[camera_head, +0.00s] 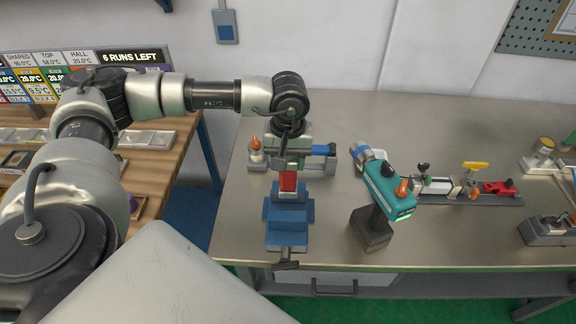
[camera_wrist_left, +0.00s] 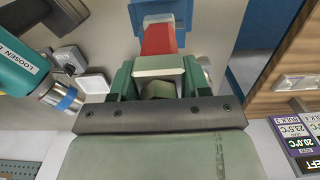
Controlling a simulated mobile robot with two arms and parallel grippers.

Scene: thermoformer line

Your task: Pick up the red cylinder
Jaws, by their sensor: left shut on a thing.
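The red cylinder (camera_head: 288,182) is upright in the head view, just above the blue vise (camera_head: 288,212) near the front of the grey bench. My left gripper (camera_head: 288,164) comes down on it from above and is shut on its upper part. In the left wrist view the red cylinder (camera_wrist_left: 158,38) shows beyond the green fingers (camera_wrist_left: 157,75), with the blue vise (camera_wrist_left: 160,10) behind it. The fingers hide part of the cylinder. I cannot tell whether its lower end still touches the vise. My right gripper is out of view.
A teal power tool (camera_head: 388,190) stands on a dark base to the right; it also shows in the left wrist view (camera_wrist_left: 20,65). A rail fixture with a red clamp (camera_head: 497,188) lies farther right. A wooden table (camera_head: 150,170) is at the left, across a gap.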

